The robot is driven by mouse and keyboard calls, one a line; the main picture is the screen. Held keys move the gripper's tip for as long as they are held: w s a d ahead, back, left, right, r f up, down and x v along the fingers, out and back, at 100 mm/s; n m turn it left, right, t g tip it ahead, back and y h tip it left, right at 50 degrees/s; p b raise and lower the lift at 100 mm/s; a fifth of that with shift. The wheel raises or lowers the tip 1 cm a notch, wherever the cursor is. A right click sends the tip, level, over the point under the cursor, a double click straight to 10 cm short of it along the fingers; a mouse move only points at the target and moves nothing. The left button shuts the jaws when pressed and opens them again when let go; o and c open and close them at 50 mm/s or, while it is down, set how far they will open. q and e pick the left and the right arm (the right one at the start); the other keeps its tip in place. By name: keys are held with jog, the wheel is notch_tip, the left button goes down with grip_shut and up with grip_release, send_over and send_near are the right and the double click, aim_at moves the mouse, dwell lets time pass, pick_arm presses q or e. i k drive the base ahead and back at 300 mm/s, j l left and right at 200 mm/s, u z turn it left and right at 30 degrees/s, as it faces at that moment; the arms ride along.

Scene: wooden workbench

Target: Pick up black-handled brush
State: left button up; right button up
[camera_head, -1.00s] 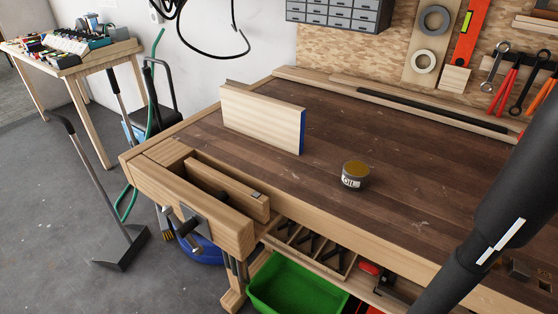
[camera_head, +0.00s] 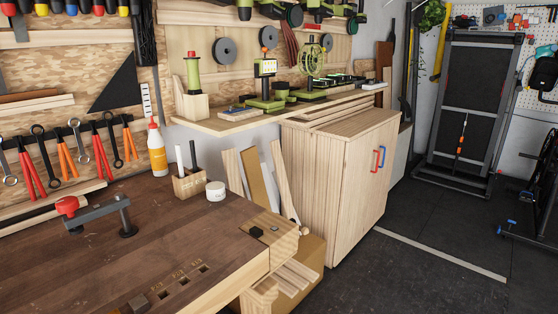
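A small wooden holder (camera_head: 188,184) stands near the back right of the workbench (camera_head: 120,240). Two thin upright items stick up from it: a dark-handled one (camera_head: 193,155) and a white one (camera_head: 179,158). The dark one may be the black-handled brush, but its lower end is hidden in the holder and it is too small to be sure. Neither of my grippers is in view.
A white jar (camera_head: 216,191) stands right of the holder, and an orange-and-white bottle (camera_head: 157,149) behind it to the left. A red-knobbed clamp (camera_head: 95,213) lies left. The bench's front middle is mostly clear. A wooden cabinet (camera_head: 340,180) stands right.

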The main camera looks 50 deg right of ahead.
aim_at(192, 142)
jog(key=z, duration=1.15)
